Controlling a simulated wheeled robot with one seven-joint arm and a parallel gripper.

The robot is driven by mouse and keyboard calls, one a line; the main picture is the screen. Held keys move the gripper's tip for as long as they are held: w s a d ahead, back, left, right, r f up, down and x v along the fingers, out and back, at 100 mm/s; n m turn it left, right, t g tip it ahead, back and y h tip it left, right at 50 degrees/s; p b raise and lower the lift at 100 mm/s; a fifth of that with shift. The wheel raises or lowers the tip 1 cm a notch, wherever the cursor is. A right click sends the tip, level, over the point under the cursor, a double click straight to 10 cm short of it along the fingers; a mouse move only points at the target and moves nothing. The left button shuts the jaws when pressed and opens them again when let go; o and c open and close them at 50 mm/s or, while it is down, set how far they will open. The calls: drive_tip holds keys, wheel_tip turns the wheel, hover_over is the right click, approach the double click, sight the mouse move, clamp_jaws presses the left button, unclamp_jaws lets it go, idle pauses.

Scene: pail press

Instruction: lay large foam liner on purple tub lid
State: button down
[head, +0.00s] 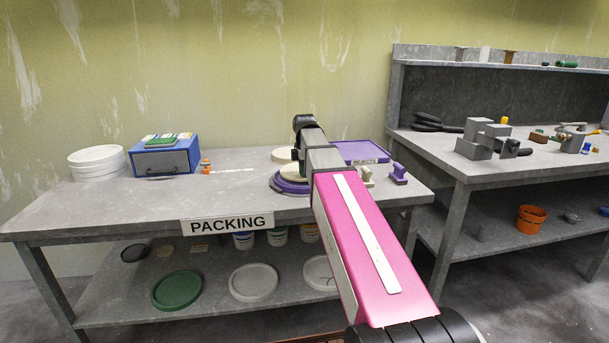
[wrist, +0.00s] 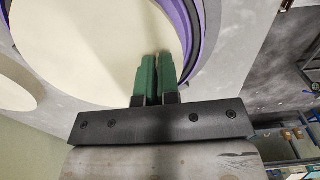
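The purple tub lid (head: 291,187) lies on the packing table, and its rim (wrist: 195,32) shows in the wrist view. The large foam liner (wrist: 85,45), a cream disc, is over the lid and also shows in the head view (head: 296,173). It covers most of the lid and hides the rim at the lower left, so it looks off-centre or slightly raised. My gripper (wrist: 157,58) points down at the liner near one edge. Its green fingers are almost together, apparently pinching a thin part of the liner; the grip point is hidden between them.
A second cream disc (head: 281,155) lies behind the lid. A purple tray (head: 358,150) and small purple block (head: 398,174) are to the right. The table's front left is clear.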

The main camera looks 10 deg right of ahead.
drive_tip(key=shift+f, duration=0.6)
drive_tip(key=c, duration=1.4)
unclamp_jaws()
drive_tip(key=shift+f, duration=0.1)
drive_tip(key=shift+o, duration=0.2)
wheel_tip(320, 180, up, 12)
